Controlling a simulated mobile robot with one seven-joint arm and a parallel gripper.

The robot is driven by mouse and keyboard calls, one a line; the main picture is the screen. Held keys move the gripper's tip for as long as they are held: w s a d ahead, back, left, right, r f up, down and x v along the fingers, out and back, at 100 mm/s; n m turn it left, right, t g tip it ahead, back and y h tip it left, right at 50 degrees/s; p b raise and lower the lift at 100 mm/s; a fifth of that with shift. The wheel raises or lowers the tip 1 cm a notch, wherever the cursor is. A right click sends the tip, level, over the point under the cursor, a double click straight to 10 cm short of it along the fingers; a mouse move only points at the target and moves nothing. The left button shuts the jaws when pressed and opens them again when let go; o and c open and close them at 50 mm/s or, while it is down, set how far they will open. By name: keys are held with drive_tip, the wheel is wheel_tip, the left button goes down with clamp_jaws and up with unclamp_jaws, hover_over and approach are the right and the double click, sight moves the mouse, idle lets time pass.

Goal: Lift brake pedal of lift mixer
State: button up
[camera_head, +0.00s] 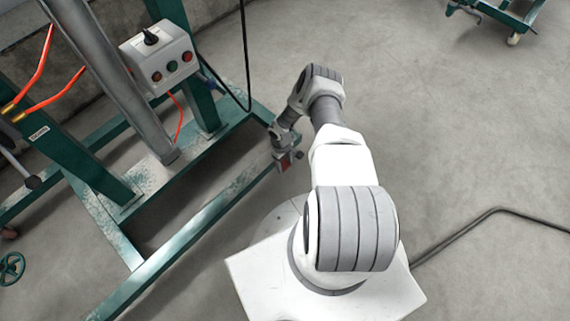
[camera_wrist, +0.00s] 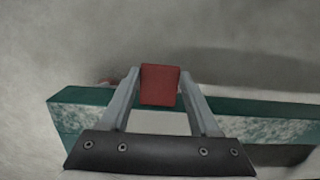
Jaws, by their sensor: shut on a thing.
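The lift mixer is a green steel frame (camera_head: 195,226) with worn paint, standing low on the floor at the left. Its red brake pedal (camera_wrist: 160,85) shows in the wrist view between my two fingers, at the end of a green beam (camera_wrist: 85,98). In the head view the pedal (camera_head: 285,163) is a small red patch at the beam's right end, partly covered by my gripper. My gripper (camera_head: 287,158) is shut on the pedal, and the wrist view shows its fingers (camera_wrist: 160,90) on both sides of it.
A white control box (camera_head: 160,58) with buttons and a knob is on the frame's green post. Orange hoses (camera_head: 52,92) and a grey column (camera_head: 110,75) stand at the left. A dark cable (camera_head: 490,215) lies on the floor at the right. A green wheeled frame (camera_head: 500,12) stands far right. Much floor is clear.

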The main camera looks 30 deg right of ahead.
drive_tip(key=shift+w+d+r+g+h, duration=0.1)
drive_tip(key=shift+w+r+g+h, duration=0.15)
drive_tip(key=shift+g, duration=0.35)
drive_tip(key=shift+w+d+r+g+h, duration=0.15)
drive_tip(key=shift+g+h, duration=0.1)
drive_tip(key=shift+g, duration=0.35)
drive_tip(key=shift+a+r+g, duration=0.15)
drive_tip(key=shift+r+g, duration=0.05)
drive_tip(key=shift+g, duration=0.1)
drive_tip(key=o, duration=1.1)
drive_tip(key=shift+o, duration=1.3)
drive_tip(key=shift+a, duration=0.15)
drive_tip(key=shift+r, duration=0.1)
drive_tip(key=p+v, duration=0.4)
drive_tip(key=v, duration=1.3)
drive_tip(key=shift+p, duration=0.3)
